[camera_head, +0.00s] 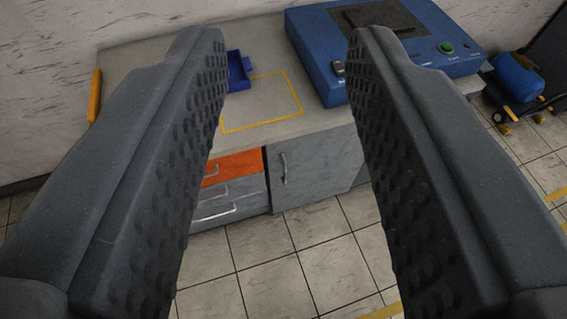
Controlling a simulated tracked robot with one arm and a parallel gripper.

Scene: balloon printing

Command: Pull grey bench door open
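The grey bench door (318,172) is on the front of the bench, between my gripper's fingers in the picture. It looks shut, flush with the bench front. Its vertical metal handle (284,168) is near the door's left edge. The door's right end is partly hidden behind my right finger. My gripper (292,45) is open, its two dark padded fingers wide apart with nothing between them. It is some distance from the door and touches nothing.
Left of the door are an orange drawer (232,166) and grey drawers (229,198) with handles. On the bench top (270,60) are a blue machine (325,65), a blue tray (238,70) and a yellow outlined square. A blue cylinder on a cart (518,75) stands right. Tiled floor before the door is clear.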

